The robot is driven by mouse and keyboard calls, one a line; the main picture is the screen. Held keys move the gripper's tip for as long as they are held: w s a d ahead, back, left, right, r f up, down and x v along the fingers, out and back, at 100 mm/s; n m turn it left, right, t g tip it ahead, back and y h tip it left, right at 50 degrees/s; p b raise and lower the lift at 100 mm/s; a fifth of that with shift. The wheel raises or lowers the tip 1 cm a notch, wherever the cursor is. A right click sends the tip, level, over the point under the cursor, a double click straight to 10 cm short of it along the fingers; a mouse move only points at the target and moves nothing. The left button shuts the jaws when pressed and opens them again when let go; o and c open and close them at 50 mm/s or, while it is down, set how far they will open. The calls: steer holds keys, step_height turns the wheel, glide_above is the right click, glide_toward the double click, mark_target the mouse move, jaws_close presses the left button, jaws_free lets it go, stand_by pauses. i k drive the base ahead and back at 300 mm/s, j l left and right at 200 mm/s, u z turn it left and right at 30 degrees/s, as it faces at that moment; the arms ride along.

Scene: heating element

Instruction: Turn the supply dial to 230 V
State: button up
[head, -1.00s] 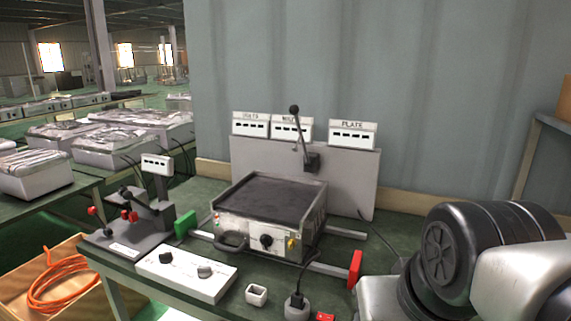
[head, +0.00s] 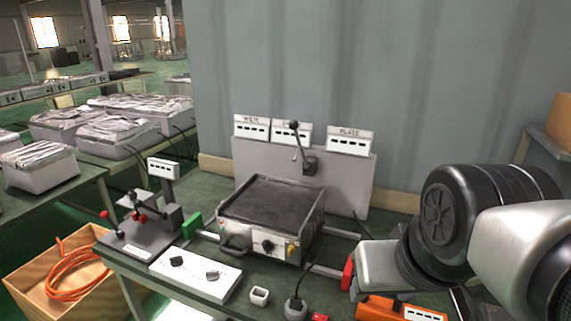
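A white control box (head: 195,283) lies at the front left of the green bench. It has a dark knob (head: 177,261) on its left and a light grey knob (head: 212,275) on its right. Their markings are too small to read, and I cannot tell which is the supply dial. A hot plate (head: 270,203) stands behind the box, with a dark knob (head: 266,246) on its front. Several white meters, including one labelled PLATE (head: 350,141), sit on the back panel; their readings are unreadable. My arm is at the right, apart from the box. My gripper does not show.
A fixture with red knobs (head: 140,236) stands left of the white box. An orange device (head: 400,309) lies at the front right. A lever (head: 297,141) rises at the back panel.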

mark_target(176, 262)
steer(key=u, duration=1.2)
steer(key=i+j, duration=0.35)
steer(key=i+j+z, duration=0.15)
steer(key=i+j, duration=0.2)
steer(key=j, duration=0.15)
steer(key=i+j, duration=0.3)
steer(key=j, duration=0.15)
steer(key=z, duration=0.05)
